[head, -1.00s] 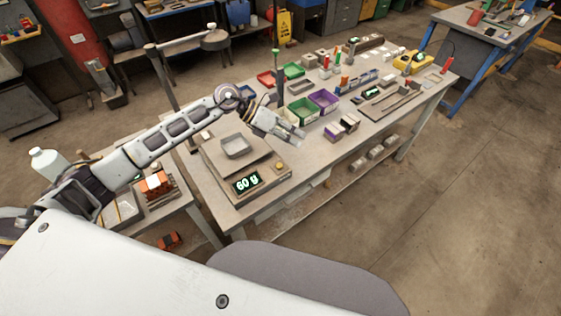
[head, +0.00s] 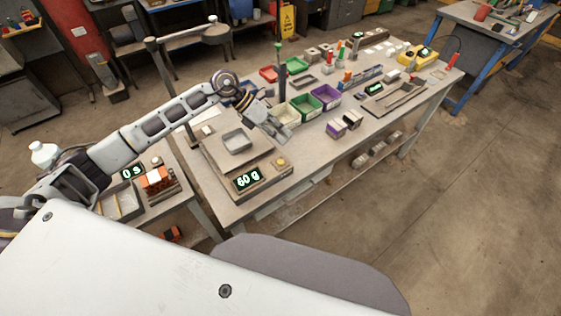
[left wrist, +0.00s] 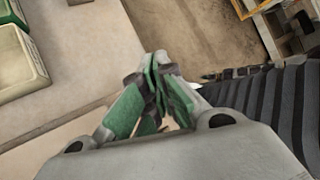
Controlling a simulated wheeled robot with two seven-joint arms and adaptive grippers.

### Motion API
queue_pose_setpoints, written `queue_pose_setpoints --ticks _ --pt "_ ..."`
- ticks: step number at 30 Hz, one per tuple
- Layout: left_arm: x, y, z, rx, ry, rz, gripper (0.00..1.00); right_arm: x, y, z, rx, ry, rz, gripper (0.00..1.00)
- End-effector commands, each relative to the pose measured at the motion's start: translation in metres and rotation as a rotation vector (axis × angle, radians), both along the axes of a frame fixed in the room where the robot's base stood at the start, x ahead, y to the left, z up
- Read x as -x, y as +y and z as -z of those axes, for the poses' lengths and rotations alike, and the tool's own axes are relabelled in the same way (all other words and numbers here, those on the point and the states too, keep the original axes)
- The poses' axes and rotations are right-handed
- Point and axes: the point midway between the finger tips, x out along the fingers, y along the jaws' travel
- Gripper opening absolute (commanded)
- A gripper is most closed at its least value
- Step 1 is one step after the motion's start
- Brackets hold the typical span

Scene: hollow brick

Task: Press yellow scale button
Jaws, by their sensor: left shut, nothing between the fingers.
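The scale (head: 210,160) sits at the near left end of the long workbench, and its display (head: 248,179) reads 60 g. The round yellow button (head: 281,162) is on the scale's right front corner. A grey dish (head: 237,141) rests on the scale plate. My left gripper (head: 284,136) is shut and empty, above and slightly behind the button, apart from it in the picture. Its closed green-and-grey fingers (left wrist: 160,62) show in the left wrist view, where I cannot make out the button. My right gripper is not in view.
Cream, green and purple bins (head: 326,96) stand behind and right of the gripper. A side table (head: 165,200) at left has a display reading 0 s. A post with a lamp-like arm rises behind the scale.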

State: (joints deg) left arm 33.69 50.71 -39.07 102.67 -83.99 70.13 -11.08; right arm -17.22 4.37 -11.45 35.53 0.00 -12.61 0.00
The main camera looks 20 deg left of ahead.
Motion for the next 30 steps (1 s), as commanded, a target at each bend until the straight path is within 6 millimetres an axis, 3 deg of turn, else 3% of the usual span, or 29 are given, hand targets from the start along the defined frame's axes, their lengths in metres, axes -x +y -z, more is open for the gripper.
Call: queue_pose_setpoints --ticks 18,30 --pt "0.0 0.0 0.055 0.002 0.002 0.0 0.0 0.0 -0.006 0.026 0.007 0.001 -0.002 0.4" --pt "0.0 0.0 0.078 0.001 0.0 -0.001 0.0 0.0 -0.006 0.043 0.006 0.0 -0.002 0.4"
